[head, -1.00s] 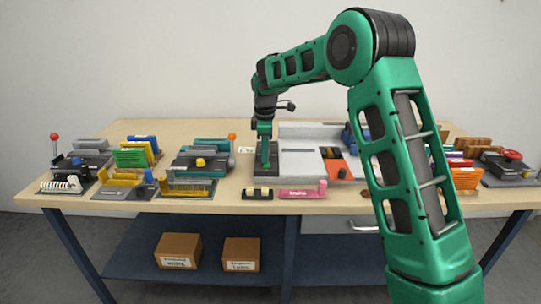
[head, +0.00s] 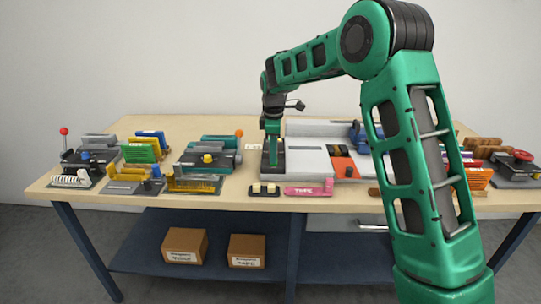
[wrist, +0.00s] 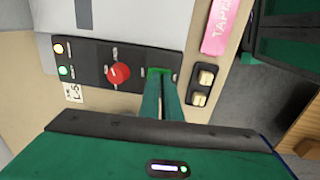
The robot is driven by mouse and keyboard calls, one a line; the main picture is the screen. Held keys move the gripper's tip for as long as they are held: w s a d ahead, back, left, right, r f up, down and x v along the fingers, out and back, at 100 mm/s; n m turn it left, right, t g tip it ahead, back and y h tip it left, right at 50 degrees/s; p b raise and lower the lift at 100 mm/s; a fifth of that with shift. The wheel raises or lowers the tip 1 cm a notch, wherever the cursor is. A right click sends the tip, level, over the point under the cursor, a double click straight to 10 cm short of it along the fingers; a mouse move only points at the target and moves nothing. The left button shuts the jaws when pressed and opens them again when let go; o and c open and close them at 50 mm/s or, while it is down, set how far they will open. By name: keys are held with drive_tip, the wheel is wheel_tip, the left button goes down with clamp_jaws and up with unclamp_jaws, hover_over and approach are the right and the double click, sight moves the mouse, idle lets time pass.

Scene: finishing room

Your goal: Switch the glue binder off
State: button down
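The glue binder (head: 305,163) is a white-grey machine at the middle of the bench. Its black control strip (wrist: 95,62) runs along its left side in the head view. My gripper (head: 273,165) is over the strip's near end. Its fingers (wrist: 160,82) are together and empty, with their tips at the green switch and partly covering it. I cannot tell whether they touch it.
A black block with two cream buttons (head: 264,189) and a pink piece marked "TAPE" (head: 308,188) lie at the front edge. A teal machine with a yellow knob (head: 207,160) stands left. An orange-and-black part (head: 343,163) is at the right. Cardboard boxes (head: 184,245) sit on the lower shelf.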

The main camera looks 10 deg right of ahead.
wheel_tip(320, 180, up, 14)
drive_tip(key=shift+s, duration=0.45)
drive_tip(key=shift+a, duration=0.1)
